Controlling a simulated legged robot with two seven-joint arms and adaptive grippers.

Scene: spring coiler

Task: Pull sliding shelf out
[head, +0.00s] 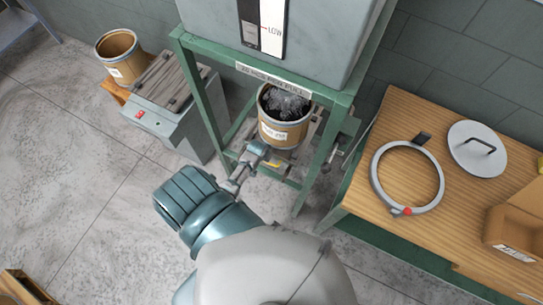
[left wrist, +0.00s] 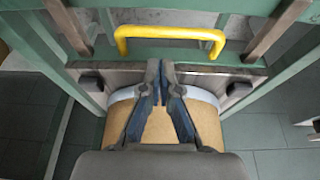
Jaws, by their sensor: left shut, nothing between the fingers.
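The sliding shelf sits inside a green frame (head: 206,95), and its yellow handle (head: 272,164) is on the front. The handle also shows in the left wrist view (left wrist: 170,32), at the top. A brown drum (head: 283,130) with a grey rim and dark contents stands on the shelf, under the grey machine. My left gripper (head: 260,149) is at the front of the frame beside the handle. In the left wrist view its fingers (left wrist: 160,68) are shut and empty, with tips just short of the handle. My right gripper is out of view.
A wooden table (head: 357,180) at right holds a metal ring (head: 375,178), a lid (head: 477,150) and a cardboard box (head: 512,232). At left stand a grey scale unit (head: 172,128) and another open drum (head: 119,58).

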